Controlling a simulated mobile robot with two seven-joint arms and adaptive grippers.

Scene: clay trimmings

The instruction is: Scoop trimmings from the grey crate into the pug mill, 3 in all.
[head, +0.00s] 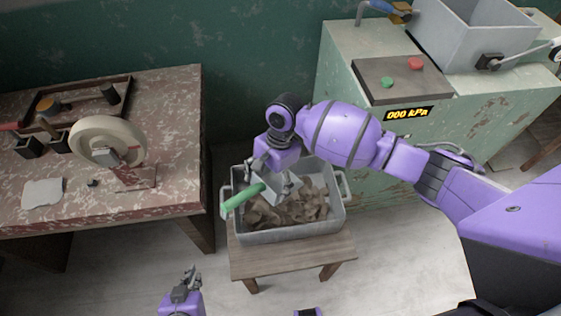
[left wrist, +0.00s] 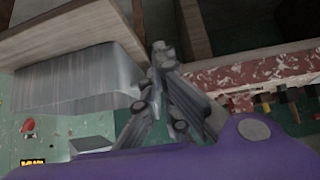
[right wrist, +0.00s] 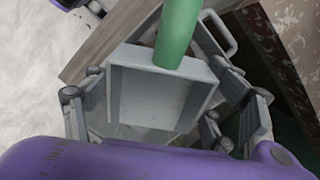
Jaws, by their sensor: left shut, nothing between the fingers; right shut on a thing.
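The grey crate (head: 290,235) holds brown clay trimmings (head: 290,212) and stands on a low wooden stand. My right gripper (head: 272,178) is shut on a scoop with a green handle (head: 243,198) and a grey pan, just above the trimmings inside the crate's outline. In the right wrist view the scoop's pan (right wrist: 150,92) shows a bare grey inside, with no clump visible in it. The pug mill (head: 480,35) has a grey hopper on a green cabinet at the upper right; the hopper's inside is only partly visible. My left gripper (head: 190,275) is shut and empty, low at the front.
The cabinet bears a dark panel (head: 385,82) with red and green buttons and a display reading 000 kPa. A worn red table (head: 170,190) at the left carries a pale wheel (head: 108,141), a tray and small items. Floor is free in front of the stand (head: 290,262).

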